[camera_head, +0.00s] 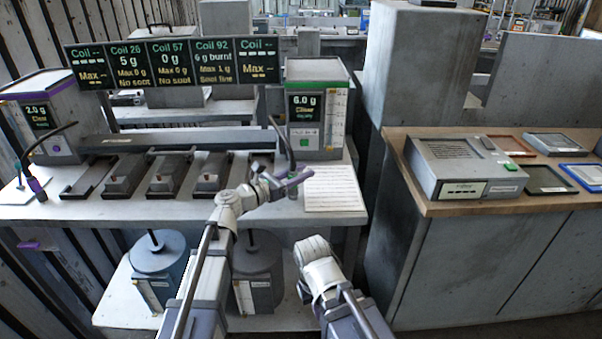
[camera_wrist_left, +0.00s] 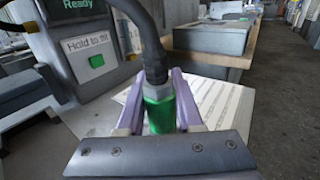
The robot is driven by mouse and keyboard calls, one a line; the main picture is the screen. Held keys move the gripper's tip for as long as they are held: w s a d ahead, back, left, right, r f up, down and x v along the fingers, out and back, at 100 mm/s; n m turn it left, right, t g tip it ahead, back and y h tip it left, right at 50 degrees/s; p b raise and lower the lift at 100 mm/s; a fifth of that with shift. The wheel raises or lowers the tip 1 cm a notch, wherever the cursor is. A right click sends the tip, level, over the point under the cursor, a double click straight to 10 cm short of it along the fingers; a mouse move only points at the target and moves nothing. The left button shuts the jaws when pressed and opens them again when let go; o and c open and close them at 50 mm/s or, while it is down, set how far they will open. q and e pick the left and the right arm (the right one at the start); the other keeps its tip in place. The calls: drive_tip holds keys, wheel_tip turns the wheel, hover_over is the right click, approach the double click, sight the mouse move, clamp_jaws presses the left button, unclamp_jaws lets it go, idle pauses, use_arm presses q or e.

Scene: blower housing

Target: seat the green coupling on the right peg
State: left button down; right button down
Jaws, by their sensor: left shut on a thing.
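My left gripper (camera_head: 292,181) is over the front right of the white bench, beside the green-trimmed dispenser. In the left wrist view its two purple fingers (camera_wrist_left: 160,98) are shut on the green coupling (camera_wrist_left: 159,114), one on each side. A black hose (camera_wrist_left: 149,45) runs up from the coupling's grey collar. The same hose (camera_head: 282,139) arches down to the gripper in the head view, where the coupling is hard to make out. I cannot make out the right peg in either view. Of my right arm only the links show low in the head view; its fingers do not.
The green-trimmed dispenser (camera_head: 317,110) reads 6.0 g; its green button (camera_wrist_left: 97,60) is close to my left gripper. A printed sheet (camera_head: 334,189) lies to the right. Several dark coil trays (camera_head: 168,175) stand left. A purple coupling (camera_head: 36,186) hangs at far left.

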use_arm(q)
drive_tip(key=shift+f, duration=0.25)
drive_tip(key=shift+c, duration=2.4)
unclamp_jaws()
drive_tip(key=shift+r, duration=0.1)
drive_tip(key=v, duration=0.8)
drive_tip(key=shift+d, duration=0.1)
